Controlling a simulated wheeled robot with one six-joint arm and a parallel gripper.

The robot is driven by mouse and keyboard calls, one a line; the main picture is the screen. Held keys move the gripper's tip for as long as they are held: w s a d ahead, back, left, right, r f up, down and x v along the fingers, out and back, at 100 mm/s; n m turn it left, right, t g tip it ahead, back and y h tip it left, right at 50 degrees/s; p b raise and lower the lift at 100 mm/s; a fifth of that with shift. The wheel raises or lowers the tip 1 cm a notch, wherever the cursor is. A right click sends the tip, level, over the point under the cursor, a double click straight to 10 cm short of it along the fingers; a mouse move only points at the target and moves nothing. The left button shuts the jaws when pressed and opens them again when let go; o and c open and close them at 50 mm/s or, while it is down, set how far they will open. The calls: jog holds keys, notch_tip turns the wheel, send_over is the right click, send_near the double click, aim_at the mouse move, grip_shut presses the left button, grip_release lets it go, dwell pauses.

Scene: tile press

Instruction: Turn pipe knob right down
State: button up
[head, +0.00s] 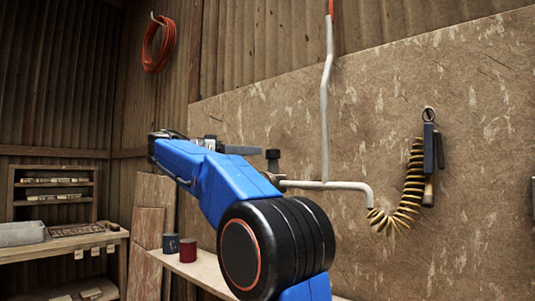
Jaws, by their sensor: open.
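A pale pipe (325,110) runs down the wall board, with a branch going right and bending down. At the branch's left end is a dark knob (273,155) on a short upright stem above a brownish fitting, partly hidden behind my blue arm. My gripper (240,150) is open and empty, with a grey finger pointing right towards the knob. In the picture its tip is just left of the knob and looks apart from it. The depth gap and the other finger are hard to make out.
A yellow coiled hose (409,185) hangs from the pipe's right end to a dark tool (429,160) on a hook. A dark cup (171,243) and a red cup (188,250) stand on a bench (200,271) below. Shelves are at left.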

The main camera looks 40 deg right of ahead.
aim_at(267, 152)
jog(key=shift+x, duration=3.6)
jog(key=c, duration=1)
